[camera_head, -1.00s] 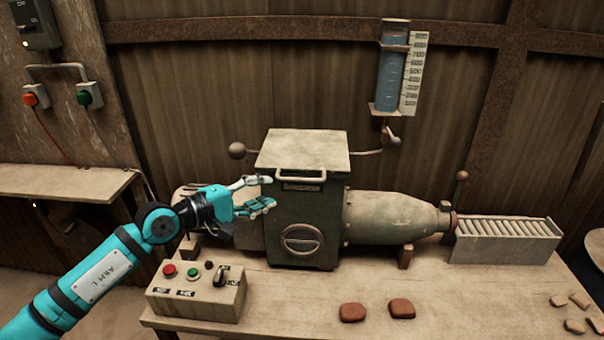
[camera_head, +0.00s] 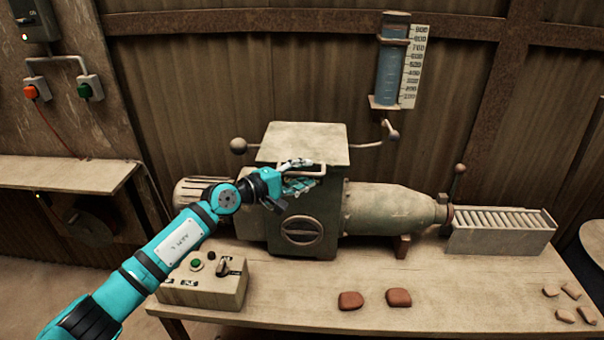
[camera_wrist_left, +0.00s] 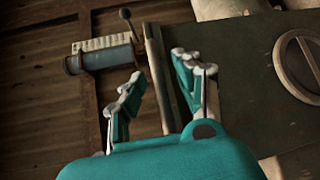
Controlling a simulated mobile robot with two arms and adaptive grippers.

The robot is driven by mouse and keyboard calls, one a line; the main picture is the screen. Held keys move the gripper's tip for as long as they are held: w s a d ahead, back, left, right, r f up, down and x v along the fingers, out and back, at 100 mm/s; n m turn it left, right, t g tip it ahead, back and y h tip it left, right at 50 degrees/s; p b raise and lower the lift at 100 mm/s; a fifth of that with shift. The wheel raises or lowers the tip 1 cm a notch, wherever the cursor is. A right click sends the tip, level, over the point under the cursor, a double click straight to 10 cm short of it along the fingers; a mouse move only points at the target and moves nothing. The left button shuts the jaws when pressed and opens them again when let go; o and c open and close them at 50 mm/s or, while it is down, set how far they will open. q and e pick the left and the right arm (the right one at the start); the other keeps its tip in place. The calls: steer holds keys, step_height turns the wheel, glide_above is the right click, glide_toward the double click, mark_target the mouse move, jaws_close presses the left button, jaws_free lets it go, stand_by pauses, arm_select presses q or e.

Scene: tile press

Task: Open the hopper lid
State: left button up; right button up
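The hopper lid (camera_head: 300,137) is a pale, flat, square plate lying shut on top of the dark green press body (camera_head: 325,215). A pale bar handle (camera_head: 323,172) runs along its front edge, partly hidden by my fingers. My left gripper (camera_head: 308,176) is at this handle, in front of the press. In the left wrist view the two fingers of the gripper (camera_wrist_left: 160,78) stand apart, with the lid's edge and handle strip (camera_wrist_left: 156,62) showing between them. I cannot tell whether a finger touches it. My right gripper is in neither view.
A control box (camera_head: 203,283) with buttons stands on the table (camera_head: 270,300) under my left arm. A water gauge (camera_head: 391,65) hangs on the wall behind, and a ball-ended lever (camera_head: 239,146) sits left of the lid. Two reddish clay pieces (camera_head: 350,300) lie in front.

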arm_select(q)
jaws_close()
steer(key=shift+r, duration=0.1)
steer(key=shift+r+p, duration=0.5)
steer(key=w+r+n+g+y+p, duration=0.1)
steer(key=w+r, duration=0.4)
steer(key=r, duration=1)
steer(key=shift+w+n+g+p, duration=0.2)
steer(key=shift+n+g+p, duration=0.55)
steer(key=shift+p, duration=0.25)
